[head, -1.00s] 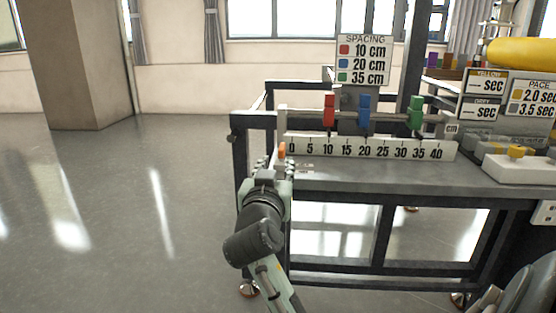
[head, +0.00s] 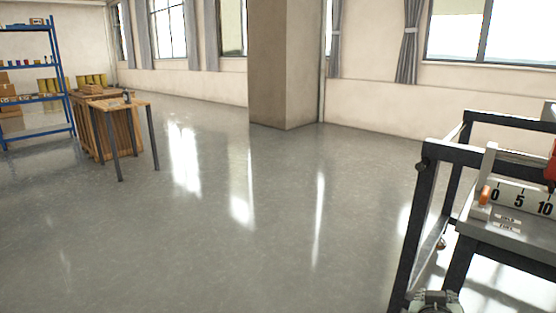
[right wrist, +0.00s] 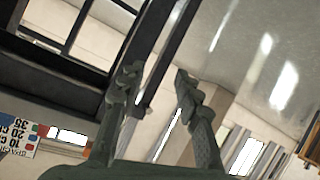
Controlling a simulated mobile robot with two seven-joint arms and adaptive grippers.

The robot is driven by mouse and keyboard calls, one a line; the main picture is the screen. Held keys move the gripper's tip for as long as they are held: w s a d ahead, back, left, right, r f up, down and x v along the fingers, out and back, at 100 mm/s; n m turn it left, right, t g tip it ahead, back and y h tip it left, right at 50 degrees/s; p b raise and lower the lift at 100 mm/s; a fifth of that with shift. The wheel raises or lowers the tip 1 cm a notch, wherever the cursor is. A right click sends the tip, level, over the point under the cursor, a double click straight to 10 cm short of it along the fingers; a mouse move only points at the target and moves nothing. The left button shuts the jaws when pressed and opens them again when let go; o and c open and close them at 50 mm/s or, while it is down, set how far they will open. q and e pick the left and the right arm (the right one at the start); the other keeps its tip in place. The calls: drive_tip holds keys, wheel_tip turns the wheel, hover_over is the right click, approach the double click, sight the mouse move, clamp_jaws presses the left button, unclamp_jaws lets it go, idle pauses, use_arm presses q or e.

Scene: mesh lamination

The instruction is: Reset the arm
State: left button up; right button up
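My right gripper (right wrist: 156,73) shows in the right wrist view with its two dark fingers apart and nothing between them. A small grey-green part of an arm or gripper shows at the bottom edge of the head view, in front of the bench's near left leg; most of it is cut off, and I cannot tell for sure which arm it is. My left gripper is not recognizable in either view.
The lamination bench (head: 500,235) stands at the right, with its number scale (head: 520,200) and an orange marker (head: 485,194). The spacing sign (right wrist: 15,140) shows in the right wrist view. A pillar (head: 285,65), wooden table (head: 125,103) and blue shelf (head: 62,80) stand behind. Open floor fills the middle.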

drive_tip(key=s+a+f+n+g+y, duration=0.2)
drive_tip(key=s+a+f+g+y, duration=0.1)
drive_tip(key=s+f, duration=0.7)
drive_tip(key=s+a+f+n+g+y, duration=0.3)
drive_tip(key=s+f, duration=0.7)
drive_tip(key=f, duration=0.6)
drive_tip(key=shift+a+f+g, duration=0.3)
drive_tip(key=shift+a+g, duration=0.3)
drive_tip(key=shift+a, duration=0.15)
